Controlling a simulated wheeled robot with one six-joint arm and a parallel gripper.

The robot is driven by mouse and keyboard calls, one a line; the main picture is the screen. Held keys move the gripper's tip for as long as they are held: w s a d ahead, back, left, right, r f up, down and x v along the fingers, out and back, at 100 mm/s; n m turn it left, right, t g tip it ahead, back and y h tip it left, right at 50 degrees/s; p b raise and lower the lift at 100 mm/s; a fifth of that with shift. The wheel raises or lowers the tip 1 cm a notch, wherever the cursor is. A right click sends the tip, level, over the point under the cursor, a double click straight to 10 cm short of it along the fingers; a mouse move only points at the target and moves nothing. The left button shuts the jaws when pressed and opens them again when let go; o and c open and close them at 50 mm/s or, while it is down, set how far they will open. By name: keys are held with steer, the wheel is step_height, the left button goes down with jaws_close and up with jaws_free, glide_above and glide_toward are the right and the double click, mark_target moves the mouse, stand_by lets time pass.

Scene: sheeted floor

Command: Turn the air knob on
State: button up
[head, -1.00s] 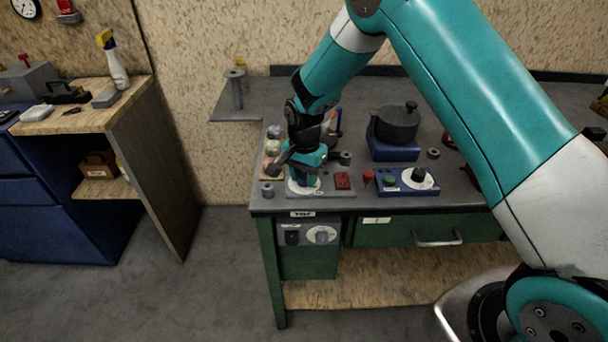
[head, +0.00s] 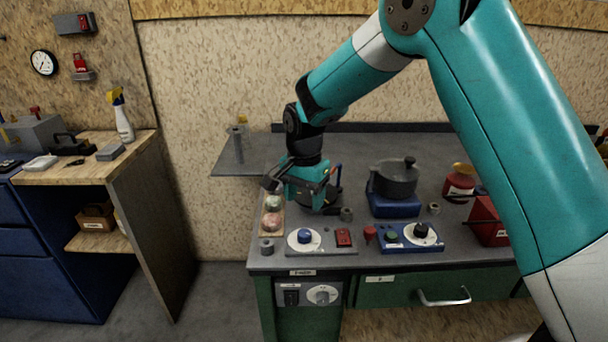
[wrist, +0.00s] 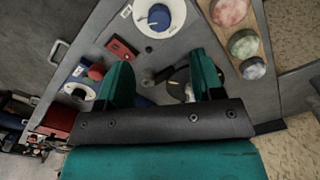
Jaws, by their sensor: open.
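A blue knob (head: 305,237) sits on a white round dial on a grey panel at the table's front left. It also shows at the top of the wrist view (wrist: 158,17). A black knob (head: 421,230) sits on a white dial on a blue box to its right. A pale knob (head: 322,294) is on the front panel below the tabletop. The labels are too small to read, so I cannot tell which is the air knob. My gripper (head: 306,196) is open and empty, above and behind the blue knob, clear of it. Its two teal fingers show apart in the wrist view (wrist: 160,78).
A red switch (head: 343,237) is beside the blue knob, and a red button (head: 370,233) is further right. A wooden tray (head: 265,229) with round pieces lies at left. A dark pot (head: 394,179) stands on a blue block behind. A drawer handle (head: 444,298) juts out in front.

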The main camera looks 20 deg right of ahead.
step_height(320, 180, up, 7)
stand_by(0.6)
steer(key=s+a+r+n+y, duration=0.2)
steer(key=s+n, duration=0.6)
steer(key=s, duration=0.7)
steer(key=s+a+r+n+y, duration=0.2)
steer(key=s+n, duration=0.7)
steer(key=s, duration=0.7)
steer(key=shift+a+r, duration=0.35)
steer(key=shift+r, duration=0.4)
